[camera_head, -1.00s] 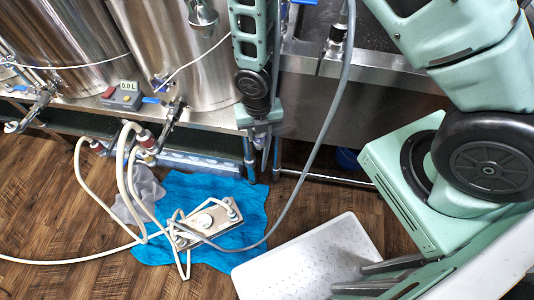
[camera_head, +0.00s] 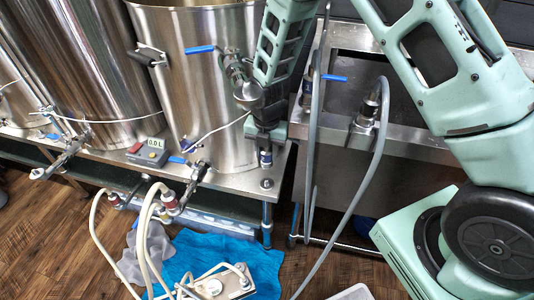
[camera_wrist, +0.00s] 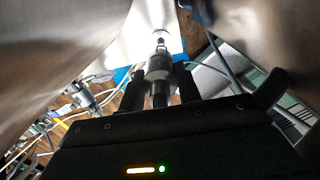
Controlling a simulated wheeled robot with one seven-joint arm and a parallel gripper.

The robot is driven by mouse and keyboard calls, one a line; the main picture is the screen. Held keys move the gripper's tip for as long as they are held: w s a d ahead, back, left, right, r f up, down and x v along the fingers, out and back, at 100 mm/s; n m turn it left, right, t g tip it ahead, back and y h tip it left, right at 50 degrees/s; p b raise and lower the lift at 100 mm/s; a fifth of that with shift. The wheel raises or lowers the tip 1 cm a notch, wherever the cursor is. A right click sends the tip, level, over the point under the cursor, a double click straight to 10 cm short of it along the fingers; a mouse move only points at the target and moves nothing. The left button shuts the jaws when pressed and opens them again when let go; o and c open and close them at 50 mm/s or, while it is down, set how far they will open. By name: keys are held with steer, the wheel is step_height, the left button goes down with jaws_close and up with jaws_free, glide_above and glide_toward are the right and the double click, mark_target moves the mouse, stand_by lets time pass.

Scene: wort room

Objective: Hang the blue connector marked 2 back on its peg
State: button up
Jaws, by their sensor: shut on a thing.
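My gripper (camera_head: 265,138) points down in front of the right steel tank, above the steel bench's front corner. It is shut on a small metal connector (camera_head: 265,158) with a bluish band, which hangs upright below the fingers. In the wrist view the connector (camera_wrist: 159,66) shows as a grey cylinder between the two dark fingers of my gripper (camera_wrist: 160,88). Its number mark cannot be read. A small round metal fitting (camera_head: 267,183) sits on the bench top just below it; I cannot tell whether this is the peg.
The right tank (camera_head: 200,85) with blue-handled valves stands close to my arm. Grey hoses (camera_head: 375,160) run from the sink (camera_head: 352,70) to the floor. A pump (camera_head: 215,287) and blue cloth (camera_head: 230,250) lie below.

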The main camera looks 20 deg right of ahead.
step_height(320, 180, down, 6)
steer(key=b, duration=0.4)
steer(key=shift+r, duration=0.2)
steer(key=shift+f+b, duration=0.4)
steer(key=shift+f, duration=0.3)
steer(key=shift+f+b, duration=0.6)
steer(key=shift+f, duration=0.7)
steer(key=o, duration=1.3)
steer(key=shift+c, duration=0.2)
steer(key=shift+s, duration=0.1)
steer(key=shift+r, duration=0.15)
step_height(320, 180, up, 17)
steer(key=shift+r+p, duration=0.15)
steer(key=shift+p, duration=1.1)
